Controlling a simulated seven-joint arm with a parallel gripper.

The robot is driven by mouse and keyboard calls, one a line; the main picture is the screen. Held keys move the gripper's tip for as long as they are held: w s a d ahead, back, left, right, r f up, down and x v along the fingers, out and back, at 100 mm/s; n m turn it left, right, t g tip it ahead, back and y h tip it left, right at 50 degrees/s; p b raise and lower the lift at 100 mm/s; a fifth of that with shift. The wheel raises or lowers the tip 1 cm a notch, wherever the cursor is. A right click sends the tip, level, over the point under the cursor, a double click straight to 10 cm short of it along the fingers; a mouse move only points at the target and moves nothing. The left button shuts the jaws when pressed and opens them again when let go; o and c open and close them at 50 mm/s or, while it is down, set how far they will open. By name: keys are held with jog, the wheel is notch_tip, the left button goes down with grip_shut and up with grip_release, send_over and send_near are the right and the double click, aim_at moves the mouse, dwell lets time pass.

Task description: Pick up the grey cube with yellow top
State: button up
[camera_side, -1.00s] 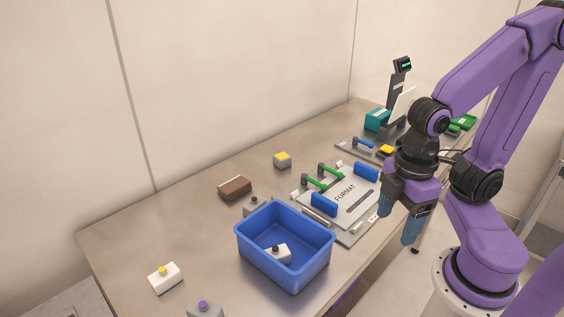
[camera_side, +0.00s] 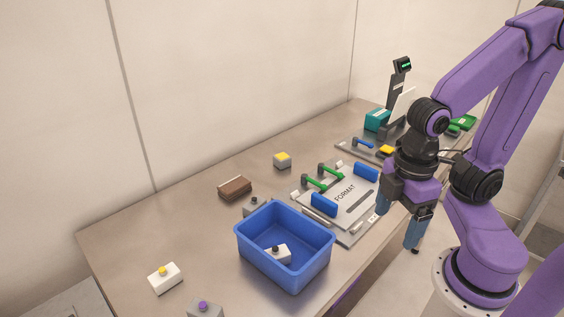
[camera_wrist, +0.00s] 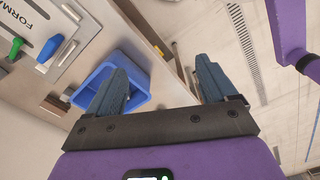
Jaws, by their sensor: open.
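The grey cube with yellow top (camera_side: 282,160) sits on the table toward the back wall in the side view, behind the FORMAT plate and to the right of a brown block. I cannot make it out in the wrist view. My gripper (camera_side: 399,228) is at the table's front edge on the right, well apart from the cube. Its two blue fingers are spread with nothing between them. The fingers also show open in the wrist view (camera_wrist: 162,80), with the floor and table edge beyond them.
A blue bin (camera_side: 285,245) holding a white block with a dark knob (camera_side: 278,254) stands at the front. The FORMAT plate (camera_side: 350,200) with green and blue handles lies beside it. A brown block (camera_side: 235,187) and a white block with yellow knob (camera_side: 165,278) lie left.

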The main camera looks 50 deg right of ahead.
jog(key=w+a+f+m+g+y, duration=0.1)
jog(key=w+a+m+g+y, duration=0.45)
jog(key=w+a+m, duration=0.9)
jog(key=w+d+f+m+t+y, duration=0.1)
jog(key=w+m+t+y, duration=0.2)
jog(key=w+m+t, duration=0.35)
jog(key=w+d+f+m+t+y, duration=0.1)
jog(key=w+d+m+t+y, duration=0.15)
jog(key=w+m, duration=0.75)
jog(key=m+t+h, duration=1)
jog(key=m+h, duration=0.4)
jog(key=m, duration=0.6)
send_near(283, 157)
jog(key=shift+x, duration=5.35)
jog(key=c, duration=1.1)
